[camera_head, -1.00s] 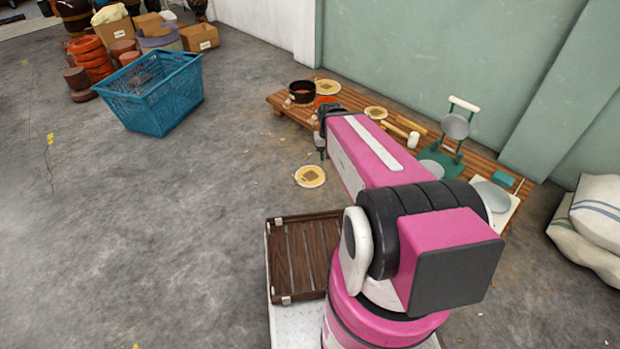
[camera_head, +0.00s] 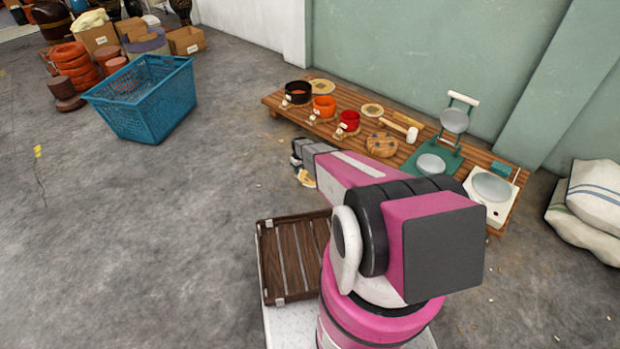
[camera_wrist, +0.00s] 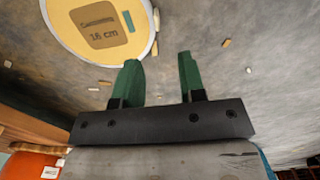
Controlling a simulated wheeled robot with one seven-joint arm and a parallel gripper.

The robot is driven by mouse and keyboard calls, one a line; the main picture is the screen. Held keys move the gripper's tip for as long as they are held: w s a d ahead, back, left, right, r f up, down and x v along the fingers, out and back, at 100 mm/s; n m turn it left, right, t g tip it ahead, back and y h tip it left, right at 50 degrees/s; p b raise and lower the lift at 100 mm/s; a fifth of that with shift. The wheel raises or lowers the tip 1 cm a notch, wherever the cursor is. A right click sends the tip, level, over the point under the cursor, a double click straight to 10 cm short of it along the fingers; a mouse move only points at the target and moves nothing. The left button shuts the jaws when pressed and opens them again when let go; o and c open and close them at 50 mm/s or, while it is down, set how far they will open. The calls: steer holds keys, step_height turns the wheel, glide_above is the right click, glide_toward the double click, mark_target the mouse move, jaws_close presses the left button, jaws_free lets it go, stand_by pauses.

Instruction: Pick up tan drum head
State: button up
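A round tan drum head (camera_wrist: 65,30) with a pale rim and a brown patch marked "16 cm" lies flat on the floor at the upper left of the wrist view, partly cut off by the frame. In the head view it (camera_head: 309,182) is mostly hidden behind my gripper (camera_head: 298,160). In the wrist view my gripper (camera_wrist: 158,62) has its two green fingers apart with nothing between them. The drum head is beside the left finger, not between the fingers. I cannot tell the height of the fingers above the floor.
A low wooden bench (camera_head: 272,103) behind holds black, orange and red pots, more tan discs (camera_head: 321,87) and a scale. A slatted brown crate (camera_head: 290,255) stands beside my arm. A blue basket (camera_head: 150,100) sits at the upper left. The floor left of my gripper is clear.

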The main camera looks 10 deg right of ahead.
glide_above(301, 181)
step_height(301, 181, down, 6)
steer(key=shift+a+r, duration=0.1)
steer(key=shift+a, duration=0.05)
steer(key=shift+w+f, duration=0.2)
steer(key=shift+f, duration=2.4)
jaws_close()
